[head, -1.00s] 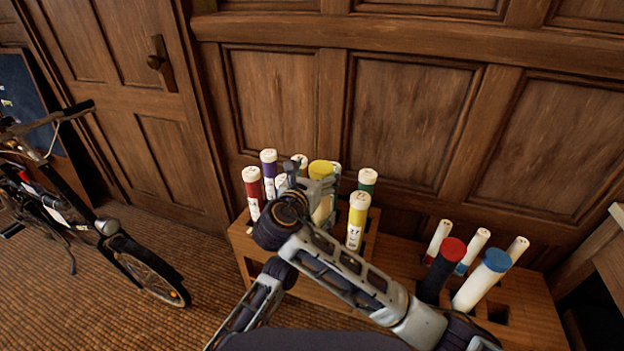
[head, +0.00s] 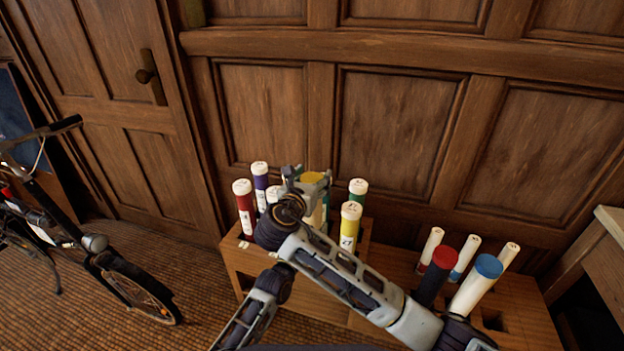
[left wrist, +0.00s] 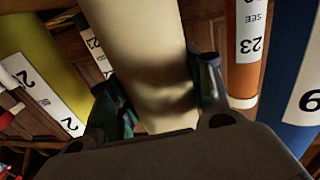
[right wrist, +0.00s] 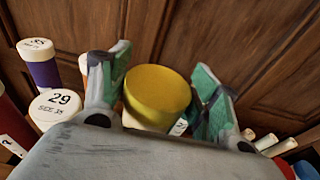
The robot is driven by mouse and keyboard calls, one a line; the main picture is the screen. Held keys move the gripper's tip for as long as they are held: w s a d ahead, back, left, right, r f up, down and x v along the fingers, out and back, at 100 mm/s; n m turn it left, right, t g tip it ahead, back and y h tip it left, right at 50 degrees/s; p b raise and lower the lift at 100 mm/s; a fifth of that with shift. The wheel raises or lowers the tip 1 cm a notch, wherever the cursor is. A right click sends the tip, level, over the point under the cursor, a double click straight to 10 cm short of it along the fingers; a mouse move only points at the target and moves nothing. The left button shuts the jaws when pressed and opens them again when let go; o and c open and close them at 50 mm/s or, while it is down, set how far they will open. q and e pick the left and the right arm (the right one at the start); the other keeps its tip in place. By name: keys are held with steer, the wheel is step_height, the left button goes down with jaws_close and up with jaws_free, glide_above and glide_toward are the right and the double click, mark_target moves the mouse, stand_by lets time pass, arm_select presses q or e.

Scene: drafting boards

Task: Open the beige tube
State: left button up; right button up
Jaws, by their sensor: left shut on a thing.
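The beige tube (left wrist: 155,50) shows as a cream cylinder in the left wrist view. Its yellow cap (right wrist: 157,95) shows in the right wrist view, and a little of the cap (head: 313,178) shows in the head view. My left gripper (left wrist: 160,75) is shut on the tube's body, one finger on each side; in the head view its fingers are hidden. My right gripper (right wrist: 163,72) is open, its fingers standing on both sides of the cap. Whether they touch the cap is hard to tell. My right arm hides most of the tube in the head view.
The wooden rack (head: 238,265) holds close neighbours: a red tube (head: 244,210), a purple tube (head: 261,186), a green tube (head: 357,190) and a yellow tube (head: 349,228). More tubes stand in a rack at right. A panelled wall rises behind; a bicycle (head: 125,275) stands left.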

mark_target(312, 178)
steer(key=c, duration=0.6)
steer(key=shift+r, duration=1.25)
stand_by(0.8)
steer(key=shift+r, duration=1.9)
arm_select(q)
steer(key=o, duration=1.5)
steer(key=shift+s+a, duration=0.1)
steer(key=shift+s, duration=0.05)
